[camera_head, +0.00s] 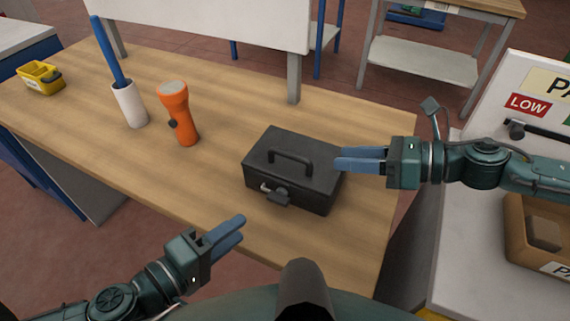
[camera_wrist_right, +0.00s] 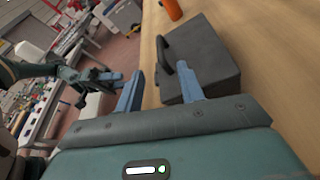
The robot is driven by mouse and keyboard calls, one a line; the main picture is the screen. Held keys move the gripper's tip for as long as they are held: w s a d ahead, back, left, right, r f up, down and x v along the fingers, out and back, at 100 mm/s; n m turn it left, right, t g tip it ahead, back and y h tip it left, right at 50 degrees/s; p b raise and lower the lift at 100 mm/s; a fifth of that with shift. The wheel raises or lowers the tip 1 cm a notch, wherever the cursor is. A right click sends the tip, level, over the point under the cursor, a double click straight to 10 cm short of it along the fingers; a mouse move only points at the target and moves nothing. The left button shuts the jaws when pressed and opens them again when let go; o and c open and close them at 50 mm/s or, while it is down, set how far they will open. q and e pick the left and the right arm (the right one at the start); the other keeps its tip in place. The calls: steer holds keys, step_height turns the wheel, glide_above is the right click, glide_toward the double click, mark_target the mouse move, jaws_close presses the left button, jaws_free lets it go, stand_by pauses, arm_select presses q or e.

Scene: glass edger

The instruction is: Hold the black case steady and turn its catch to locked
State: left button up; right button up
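The black case (camera_head: 310,160) stands closed on the wooden bench, with a carry handle (camera_head: 290,157) on its lid. Its catch (camera_head: 278,197) is on the front face, beside a small silvery part; I cannot tell its exact setting. My right gripper (camera_head: 338,160) is open and empty at the case's right side; its fingertips overlap the case's edge in the head view, and contact is unclear. In the right wrist view the case (camera_wrist_right: 215,65) lies past the right finger. My left gripper (camera_head: 240,226) is open and empty, in front and left of the case, apart from it.
On the bench (camera_head: 200,200) an orange torch (camera_head: 178,115) stands left of the case. A white holder (camera_head: 129,105) with a blue-handled tool and a yellow bin (camera_head: 40,78) are further left. A white panel stands behind. The bench between torch and case is clear.

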mark_target(298, 156)
steer(key=x, duration=1)
steer(key=shift+w+a+f, duration=0.1)
steer(key=shift+w+a, duration=0.05)
steer(key=shift+a, duration=0.05)
jaws_close()
